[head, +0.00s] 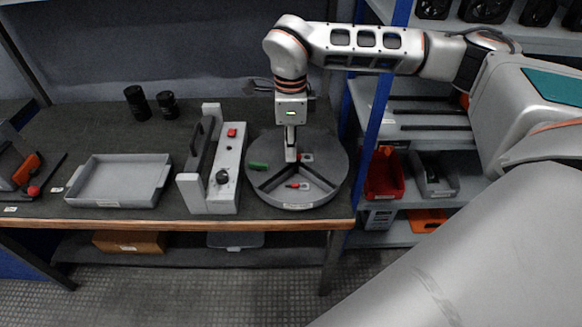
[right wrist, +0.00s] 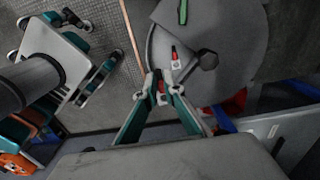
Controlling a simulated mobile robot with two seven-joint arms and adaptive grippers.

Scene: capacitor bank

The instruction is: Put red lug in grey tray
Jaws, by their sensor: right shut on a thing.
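My right gripper (head: 290,157) points down over the round divided grey dish (head: 335,165). In the right wrist view its fingers (right wrist: 160,84) are shut on a red lug (right wrist: 161,90); this seems to be the red lug (head: 306,157) beside the fingertips in the head view. I cannot tell whether it touches the dish. Another red lug (head: 293,185) lies in the front compartment and shows in the wrist view (right wrist: 174,54). The rectangular grey tray (head: 118,203) stands empty on the bench at the left. My left gripper is not in view.
A green lug (head: 258,166) lies in the dish's left compartment. A tall grey fixture (head: 213,165) with a red block and black knob stands between dish and tray. Black cylinders (head: 137,102) stand behind the tray. A blue shelf post (head: 377,110) rises right of the bench.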

